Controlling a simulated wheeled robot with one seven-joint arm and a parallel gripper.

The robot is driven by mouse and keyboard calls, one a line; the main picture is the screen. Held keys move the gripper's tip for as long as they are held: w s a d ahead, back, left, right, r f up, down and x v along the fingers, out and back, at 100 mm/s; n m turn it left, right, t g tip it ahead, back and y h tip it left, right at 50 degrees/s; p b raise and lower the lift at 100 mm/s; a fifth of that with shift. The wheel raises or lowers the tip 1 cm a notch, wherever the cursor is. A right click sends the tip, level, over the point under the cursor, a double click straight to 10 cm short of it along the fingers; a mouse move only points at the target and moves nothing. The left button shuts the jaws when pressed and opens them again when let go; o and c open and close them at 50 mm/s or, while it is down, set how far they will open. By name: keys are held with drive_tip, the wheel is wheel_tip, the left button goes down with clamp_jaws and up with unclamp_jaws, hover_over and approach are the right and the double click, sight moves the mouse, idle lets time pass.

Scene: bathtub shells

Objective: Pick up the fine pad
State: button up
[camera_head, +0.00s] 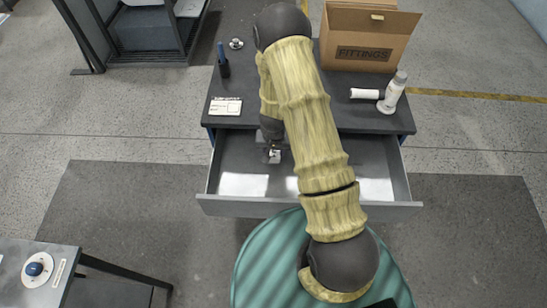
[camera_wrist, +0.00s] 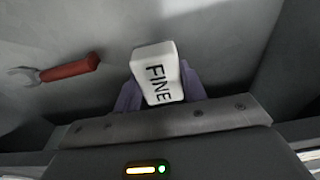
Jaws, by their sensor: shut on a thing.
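The fine pad (camera_wrist: 158,73) is a small white block with the word FINE on its face. It fills the middle of the wrist view, between the purple fingers of my gripper (camera_wrist: 160,92). My gripper is shut on it. In the head view my gripper (camera_head: 273,155) is low inside the open drawer (camera_head: 225,155), and the pad shows there only as a small pale patch. My arm covers much of the drawer. Whether the pad touches the drawer floor I cannot tell.
A red-handled wrench (camera_wrist: 70,70) lies left of the pad in the wrist view. On the desk top stand a FITTINGS box (camera_head: 365,38), a white spray bottle (camera_head: 393,92), a white cylinder (camera_head: 366,94), a dark blue upright item (camera_head: 222,62) and a card (camera_head: 226,106).

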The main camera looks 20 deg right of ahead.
drive_tip(key=shift+r, duration=0.95)
drive_tip(key=o, duration=0.4)
drive_tip(key=c, duration=0.3)
wheel_tip(320, 180, up, 16)
drive_tip(key=n+p, duration=0.3)
drive_tip(key=p, duration=1.2)
drive_tip(key=shift+n, duration=0.3)
drive_tip(key=shift+w+a, duration=0.2)
